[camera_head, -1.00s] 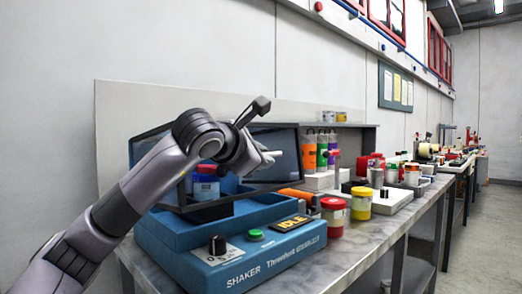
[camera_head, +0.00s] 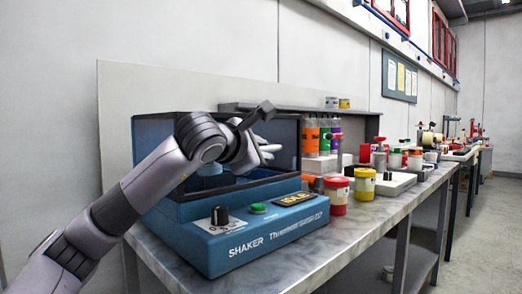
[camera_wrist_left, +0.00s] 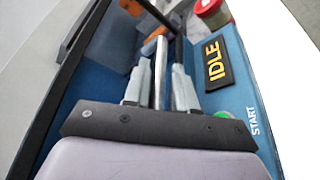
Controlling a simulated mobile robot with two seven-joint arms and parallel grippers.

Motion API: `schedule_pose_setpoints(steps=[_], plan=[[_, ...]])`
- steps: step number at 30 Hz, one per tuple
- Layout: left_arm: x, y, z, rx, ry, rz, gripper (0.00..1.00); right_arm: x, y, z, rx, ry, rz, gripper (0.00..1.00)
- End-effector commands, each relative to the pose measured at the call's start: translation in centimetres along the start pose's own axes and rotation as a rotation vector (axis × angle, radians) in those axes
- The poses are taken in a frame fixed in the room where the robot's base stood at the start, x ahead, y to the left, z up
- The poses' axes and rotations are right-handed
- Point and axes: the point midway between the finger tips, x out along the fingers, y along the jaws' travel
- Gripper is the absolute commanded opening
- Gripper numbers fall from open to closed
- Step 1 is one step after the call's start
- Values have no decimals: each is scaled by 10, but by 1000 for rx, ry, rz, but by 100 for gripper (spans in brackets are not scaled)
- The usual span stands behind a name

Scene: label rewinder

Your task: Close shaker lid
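The blue shaker (camera_head: 262,232) stands at the near end of the bench. It shows a round knob, a green START button and a lit IDLE sign. Its dark-framed lid (camera_head: 290,135) rises behind and above the base. My arm hides part of it, so its exact angle is hard to tell. My left gripper (camera_head: 266,147) is in front of the lid panel, above the base. In the left wrist view, the light grey fingers (camera_wrist_left: 160,80) stand apart beside the IDLE sign, with dark frame bars beyond. Contact with the lid cannot be told. My right gripper is not in view.
A red-lidded jar (camera_head: 336,194) and a yellow jar (camera_head: 365,184) stand just right of the shaker. Orange, green and purple bottles (camera_head: 311,137) stand behind. More items line the bench to the right. A bare strip of grey benchtop (camera_head: 375,215) runs along the front edge.

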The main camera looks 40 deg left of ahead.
Motion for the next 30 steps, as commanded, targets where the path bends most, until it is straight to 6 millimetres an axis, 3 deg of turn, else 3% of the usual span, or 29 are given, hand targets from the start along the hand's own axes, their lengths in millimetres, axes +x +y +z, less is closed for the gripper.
schedule_pose_setpoints(steps=[11, 24, 30], plan=[[1, -4, -4, 1, 12, -8, 25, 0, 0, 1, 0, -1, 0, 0], [-59, -3, -1, 4, 6, -5, 25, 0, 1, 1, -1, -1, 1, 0], [-71, -3, -1, 3, 7, -6, 25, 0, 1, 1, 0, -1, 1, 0]])
